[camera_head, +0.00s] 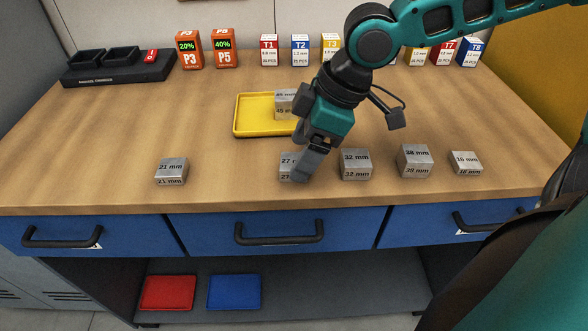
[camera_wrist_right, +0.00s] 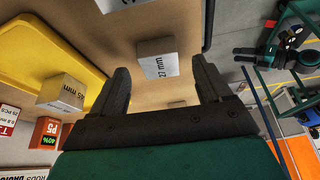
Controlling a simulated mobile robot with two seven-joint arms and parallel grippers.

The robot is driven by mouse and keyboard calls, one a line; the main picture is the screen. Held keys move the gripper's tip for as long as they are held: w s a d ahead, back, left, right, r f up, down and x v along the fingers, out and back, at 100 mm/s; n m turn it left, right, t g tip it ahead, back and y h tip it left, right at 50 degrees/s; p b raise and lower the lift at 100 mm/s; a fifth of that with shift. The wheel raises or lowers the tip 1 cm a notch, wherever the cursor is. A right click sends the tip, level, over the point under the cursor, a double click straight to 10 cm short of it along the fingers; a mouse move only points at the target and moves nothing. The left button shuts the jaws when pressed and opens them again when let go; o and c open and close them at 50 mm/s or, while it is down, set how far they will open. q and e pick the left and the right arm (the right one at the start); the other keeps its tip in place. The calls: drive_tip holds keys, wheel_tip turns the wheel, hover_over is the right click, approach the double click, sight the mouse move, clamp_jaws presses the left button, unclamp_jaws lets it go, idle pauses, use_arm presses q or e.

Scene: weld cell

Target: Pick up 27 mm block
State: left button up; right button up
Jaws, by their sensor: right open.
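The 27 mm block (camera_head: 287,167) is a grey metal cube near the front of the wooden bench, partly hidden behind my right gripper in the head view. In the right wrist view the 27 mm block (camera_wrist_right: 157,62) lies just beyond and between the two fingertips, with its label showing. My right gripper (camera_head: 308,165) points down at the block, and in the wrist view the gripper (camera_wrist_right: 162,76) is open with its fingers apart and nothing clamped. Whether a finger touches the block cannot be told.
A 21 mm block (camera_head: 171,171) stands to the left, and 32 mm (camera_head: 355,164), 38 mm (camera_head: 414,161) and 16 mm (camera_head: 465,162) blocks to the right. A yellow tray (camera_head: 242,123) behind holds a 45 mm block (camera_head: 285,103). Small boxes line the back.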

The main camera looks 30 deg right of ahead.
drive_tip(key=shift+b+x, duration=0.3)
drive_tip(key=shift+x, duration=0.95)
drive_tip(key=shift+c, duration=0.3)
drive_tip(key=c, duration=1.2)
drive_tip(key=shift+o, duration=0.2)
drive_tip(key=shift+r, duration=0.1)
